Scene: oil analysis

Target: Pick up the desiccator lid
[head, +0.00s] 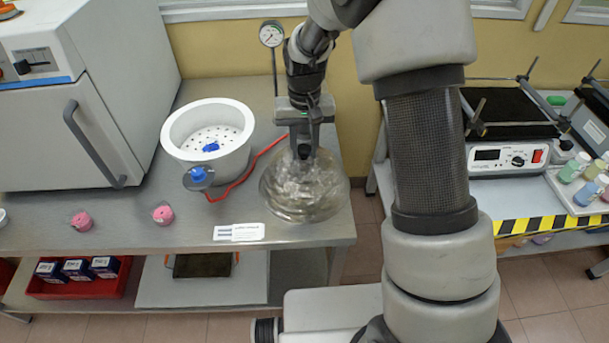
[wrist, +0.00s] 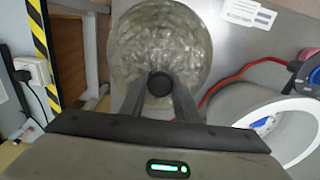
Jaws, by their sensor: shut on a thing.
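The desiccator lid (head: 305,190) is a clear glass dome with a dark knob (wrist: 160,84) on top. In the head view it is at the right end of the steel bench. My gripper (head: 304,150) is above the lid and shut on its knob, as the wrist view (wrist: 166,90) also shows. I cannot tell whether the lid touches the bench top. The white desiccator base (head: 180,151) stands open to the left of the lid, with a perforated plate and a small blue item (head: 211,147) inside. Its side fitting has a blue knob (head: 198,174).
A red hose (head: 240,178) runs behind the lid from the base. A grey oven (head: 75,100) stands at the left. A pressure gauge (head: 271,35) is at the back. Two pink pieces (head: 163,214) and a label sheet (head: 239,232) lie at the front. The bench's right edge is close to the lid.

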